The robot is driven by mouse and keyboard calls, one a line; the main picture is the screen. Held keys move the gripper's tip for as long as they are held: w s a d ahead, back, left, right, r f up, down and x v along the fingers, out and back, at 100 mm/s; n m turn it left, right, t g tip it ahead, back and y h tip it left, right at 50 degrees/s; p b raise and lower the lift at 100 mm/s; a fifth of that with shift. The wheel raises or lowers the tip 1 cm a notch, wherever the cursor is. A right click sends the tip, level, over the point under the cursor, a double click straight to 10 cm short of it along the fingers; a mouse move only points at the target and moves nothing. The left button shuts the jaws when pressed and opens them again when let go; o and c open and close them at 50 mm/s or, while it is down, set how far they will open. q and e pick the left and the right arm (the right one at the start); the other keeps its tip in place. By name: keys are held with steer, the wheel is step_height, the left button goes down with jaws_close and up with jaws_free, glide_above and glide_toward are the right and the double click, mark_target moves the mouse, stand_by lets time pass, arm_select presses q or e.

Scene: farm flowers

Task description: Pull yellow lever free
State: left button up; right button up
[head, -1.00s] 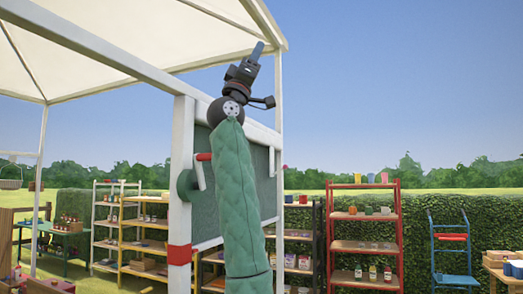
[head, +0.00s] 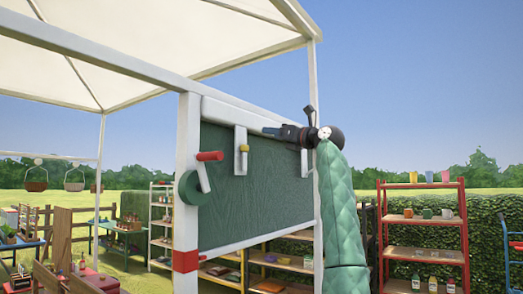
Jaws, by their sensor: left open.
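The yellow lever (head: 244,148) is a small yellow grip on a white bracket (head: 240,133) near the top of the green board. My left gripper (head: 268,131) points left at the board's upper edge. It is open and empty, with its tips a short way right of the yellow lever and slightly higher. I see no contact between them. The gripper is seen edge-on, so its gap is hard to see. My right gripper is out of view.
A red-handled lever (head: 210,156) sits left of the yellow one, above a green roll (head: 193,188). The green board (head: 255,195) hangs in a white frame. Another white bracket (head: 305,163) is partly behind my wrist. A red shelf (head: 425,256) stands right.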

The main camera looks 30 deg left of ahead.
mark_target(247, 148)
arm_select(q)
steer(key=a+f+p, duration=0.1)
steer(key=a, duration=0.1)
steer(key=s+a+f+n+g+h+p, duration=0.1)
steer(key=a, duration=0.2)
steer(key=a+f+n+g+h+p, duration=0.1)
steer(key=a+f, duration=0.1)
steer(key=shift+s+a, duration=0.3)
steer(key=shift+a, duration=0.1)
steer(key=shift+a+p, duration=0.35)
steer(key=shift+a, duration=0.3)
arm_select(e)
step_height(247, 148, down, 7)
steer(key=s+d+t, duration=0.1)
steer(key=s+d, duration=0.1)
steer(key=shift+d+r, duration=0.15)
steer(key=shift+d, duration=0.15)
arm_select(q)
jaws_close()
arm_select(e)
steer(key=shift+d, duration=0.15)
